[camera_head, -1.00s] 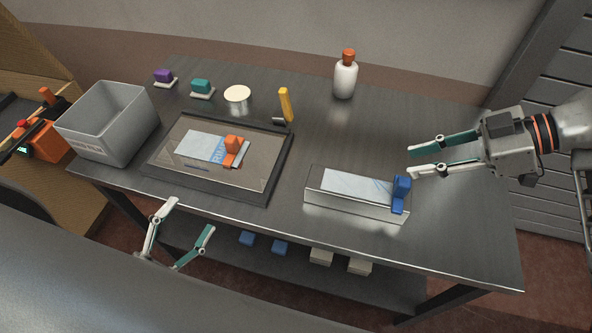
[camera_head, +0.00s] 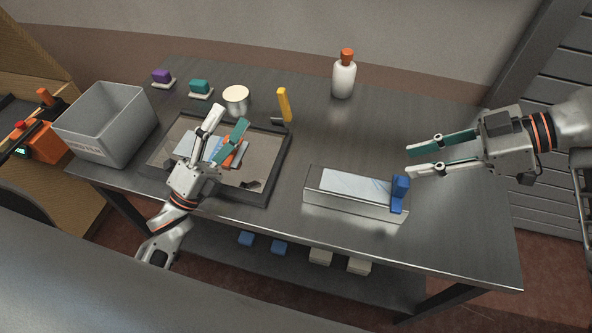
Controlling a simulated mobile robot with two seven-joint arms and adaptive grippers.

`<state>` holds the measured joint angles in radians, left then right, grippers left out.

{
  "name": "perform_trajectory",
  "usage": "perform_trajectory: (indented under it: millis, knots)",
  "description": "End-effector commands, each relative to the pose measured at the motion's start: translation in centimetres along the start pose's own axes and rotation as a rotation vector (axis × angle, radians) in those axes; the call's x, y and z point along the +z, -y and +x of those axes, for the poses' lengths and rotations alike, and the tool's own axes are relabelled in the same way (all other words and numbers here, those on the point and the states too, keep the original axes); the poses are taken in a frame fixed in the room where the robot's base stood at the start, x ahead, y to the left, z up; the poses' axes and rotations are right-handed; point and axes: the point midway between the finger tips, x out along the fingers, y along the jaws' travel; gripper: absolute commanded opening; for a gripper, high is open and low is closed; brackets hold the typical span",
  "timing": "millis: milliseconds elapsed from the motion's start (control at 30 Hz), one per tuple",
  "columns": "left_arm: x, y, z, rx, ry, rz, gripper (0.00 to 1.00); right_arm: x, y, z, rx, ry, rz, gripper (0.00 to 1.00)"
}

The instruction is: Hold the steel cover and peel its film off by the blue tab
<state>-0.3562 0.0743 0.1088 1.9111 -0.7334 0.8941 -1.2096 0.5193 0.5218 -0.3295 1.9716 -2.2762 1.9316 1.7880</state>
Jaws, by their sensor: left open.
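The steel cover (camera_head: 352,205) is a long box-like piece at the front right of the table. Clear film (camera_head: 350,185) lies on its top, with the blue tab (camera_head: 400,190) upright at its right end. My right gripper (camera_head: 409,162) is open and empty, its fingers pointing left, just above and behind the tab in the picture. My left gripper (camera_head: 228,120) is open over the black-framed tray, fingers pointing to the back. It partly hides an orange tab (camera_head: 237,155) and a film-covered plate (camera_head: 188,146) there.
The black-framed tray (camera_head: 284,165) lies left of the cover. A grey bin (camera_head: 118,132) stands at the left. Purple and teal blocks, a pale round tin (camera_head: 236,95), a yellow-handled tool (camera_head: 284,104) and an orange-capped bottle (camera_head: 344,78) stand behind.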

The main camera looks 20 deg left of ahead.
Motion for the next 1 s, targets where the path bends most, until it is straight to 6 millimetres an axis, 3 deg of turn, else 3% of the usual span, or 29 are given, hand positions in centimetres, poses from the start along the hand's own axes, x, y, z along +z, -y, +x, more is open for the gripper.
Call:
perform_trajectory:
  millis: [33,100,233,400,500,633,800,1000]
  knots:
    - [-0.6,0.2,2.3,-0.026,-0.044,0.046,0.72,0.0,0.0,0.0,0.000,0.000,0.000,0.28]
    - [-3.2,0.2,4.7,-0.060,-0.162,0.119,0.72,0.0,0.0,0.0,0.000,0.000,0.000,0.28]
    - [-9.3,-0.1,7.2,-0.134,-0.430,0.276,0.72,0.0,0.0,0.0,0.000,0.000,0.000,0.28]
    - [-15.5,-2.0,7.0,-0.227,-0.775,0.503,0.72,0.0,0.0,0.0,0.000,0.000,0.000,0.28]
    - [-17.4,-4.0,5.5,-0.275,-0.972,0.641,0.72,0.0,0.0,0.0,0.000,0.000,0.000,0.28]
    - [-17.8,-7.1,2.7,-0.321,-1.203,0.803,0.72,0.0,0.0,0.0,0.000,0.000,0.000,0.28]
    - [-16.2,-10.2,-0.3,-0.350,-1.415,0.947,0.72,0.0,0.0,0.0,0.000,0.000,0.000,0.28]
    - [-15.1,-11.9,-1.9,-0.358,-1.515,1.009,0.72,0.0,0.0,0.0,0.000,0.000,0.000,0.28]
